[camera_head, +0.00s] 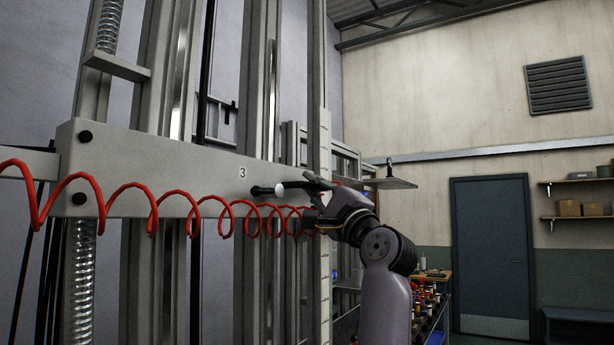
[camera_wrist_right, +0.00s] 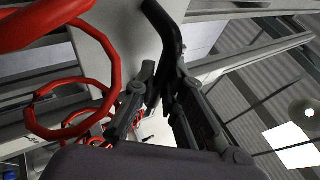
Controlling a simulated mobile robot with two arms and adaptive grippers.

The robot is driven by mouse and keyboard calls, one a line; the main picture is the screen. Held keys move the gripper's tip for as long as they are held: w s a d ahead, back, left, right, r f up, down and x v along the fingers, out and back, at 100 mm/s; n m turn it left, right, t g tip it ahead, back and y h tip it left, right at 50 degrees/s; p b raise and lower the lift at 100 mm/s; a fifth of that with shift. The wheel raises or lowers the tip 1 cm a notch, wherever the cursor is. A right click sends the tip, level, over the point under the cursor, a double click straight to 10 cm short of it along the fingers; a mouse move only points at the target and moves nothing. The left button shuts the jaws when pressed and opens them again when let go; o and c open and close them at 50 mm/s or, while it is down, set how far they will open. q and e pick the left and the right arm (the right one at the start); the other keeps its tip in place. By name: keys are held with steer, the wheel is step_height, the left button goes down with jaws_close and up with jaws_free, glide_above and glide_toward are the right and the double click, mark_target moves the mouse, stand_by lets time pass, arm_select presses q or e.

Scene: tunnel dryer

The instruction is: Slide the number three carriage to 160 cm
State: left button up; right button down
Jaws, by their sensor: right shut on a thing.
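The number three carriage (camera_head: 160,165) is a long grey horizontal plate marked "3", set across the upright rails. A black handle (camera_head: 262,190) with a pale round part beside it sticks out from its face below the number. My right gripper (camera_head: 308,183) is at the carriage's right part, and its fingers are shut on the handle. In the right wrist view the gripper (camera_wrist_right: 163,88) closes around the dark handle (camera_wrist_right: 165,25), against the grey plate. A pale upright scale strip (camera_head: 325,265) with tick marks stands just right of the carriage; its figures are too small to read. My left gripper is out of view.
A coiled red hose (camera_head: 120,190) hangs across the carriage front and runs close to my right gripper. A small grey shelf plate (camera_head: 392,184) juts out behind. A bench with colourful items (camera_head: 428,300) and a dark door (camera_head: 492,255) stand farther back right.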

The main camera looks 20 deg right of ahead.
arm_select(q)
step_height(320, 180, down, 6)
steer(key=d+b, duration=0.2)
steer(key=b, duration=0.2)
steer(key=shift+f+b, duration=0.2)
steer(key=shift+b, duration=0.2)
arm_select(e)
step_height(320, 180, down, 10)
steer(key=shift+w, duration=0.25)
steer(key=shift+a, duration=0.1)
steer(key=c, duration=2)
jaws_free()
steer(key=shift+s, duration=0.1)
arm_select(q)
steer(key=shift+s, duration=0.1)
arm_select(e)
steer(key=shift+o, duration=0.4)
steer(key=shift+s+r, duration=0.15)
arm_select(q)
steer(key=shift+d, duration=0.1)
arm_select(e)
steer(key=v, duration=1.2)
